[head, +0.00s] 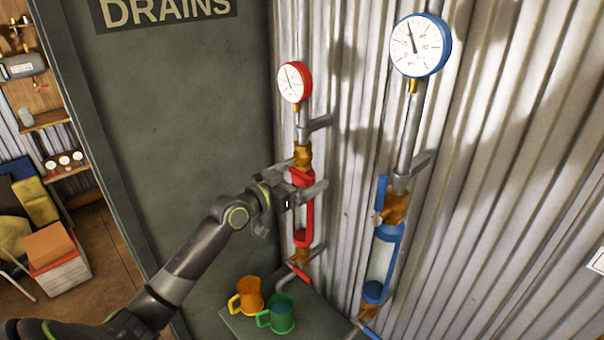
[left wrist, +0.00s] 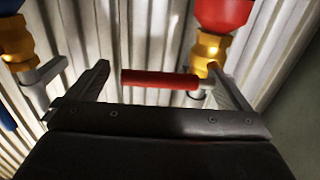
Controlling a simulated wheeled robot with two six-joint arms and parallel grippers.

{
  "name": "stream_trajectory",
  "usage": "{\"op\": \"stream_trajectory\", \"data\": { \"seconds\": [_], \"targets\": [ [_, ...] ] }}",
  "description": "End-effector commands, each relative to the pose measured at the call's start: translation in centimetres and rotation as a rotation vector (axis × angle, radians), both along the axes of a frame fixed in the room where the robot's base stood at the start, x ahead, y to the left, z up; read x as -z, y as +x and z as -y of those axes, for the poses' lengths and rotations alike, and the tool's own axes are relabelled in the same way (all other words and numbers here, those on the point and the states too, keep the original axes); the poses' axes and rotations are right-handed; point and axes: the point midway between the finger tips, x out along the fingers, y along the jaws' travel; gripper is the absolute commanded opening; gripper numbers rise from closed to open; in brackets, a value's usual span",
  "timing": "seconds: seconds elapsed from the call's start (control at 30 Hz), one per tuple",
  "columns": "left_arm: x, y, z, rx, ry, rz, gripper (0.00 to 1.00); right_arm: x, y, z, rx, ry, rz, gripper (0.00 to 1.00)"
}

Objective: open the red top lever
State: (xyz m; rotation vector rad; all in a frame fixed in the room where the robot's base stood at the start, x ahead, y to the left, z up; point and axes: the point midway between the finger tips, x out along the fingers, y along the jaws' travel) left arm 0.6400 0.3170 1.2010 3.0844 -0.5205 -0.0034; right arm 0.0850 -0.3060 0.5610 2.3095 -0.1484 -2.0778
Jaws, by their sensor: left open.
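The red top lever shows as a red bar (left wrist: 160,79) in the left wrist view. It lies crosswise between the two fingers of my left gripper (left wrist: 165,88), which is open. A small gap shows at the left end of the bar; I cannot tell whether the right finger touches its right end. The lever joins a brass valve (left wrist: 209,48) at the right. In the head view my left gripper (head: 299,180) is at the upper part of the red riser, just below its brass valve (head: 303,157), and partly hides the lever. My right gripper does not show.
A blue riser with a blue gauge (head: 421,45) stands to the right. A red gauge (head: 294,82) tops the red riser. A lower red lever (head: 301,273) sits near the shelf. An orange mug (head: 248,294) and a green mug (head: 281,315) stand below my arm.

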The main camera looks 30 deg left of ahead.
Motion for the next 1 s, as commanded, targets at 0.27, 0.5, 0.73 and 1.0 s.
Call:
{"op": "stream_trajectory", "data": {
  "seconds": [0.27, 0.5, 0.73, 1.0],
  "targets": [
    [0.04, 0.75, 0.31, 0.001, 0.0, -0.001, 1.0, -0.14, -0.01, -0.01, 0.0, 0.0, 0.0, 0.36],
    [0.05, 0.72, 0.28, 0.001, 0.0, -0.001, 0.87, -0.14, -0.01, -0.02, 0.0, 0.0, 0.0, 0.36],
    [0.05, 0.71, 0.28, 0.0, 0.0, -0.001, 0.57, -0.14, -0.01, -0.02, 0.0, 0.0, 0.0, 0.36],
    [0.05, 0.91, 0.27, 0.0, -0.005, -0.003, 0.42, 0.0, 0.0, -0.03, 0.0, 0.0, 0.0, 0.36]
  ]
}}
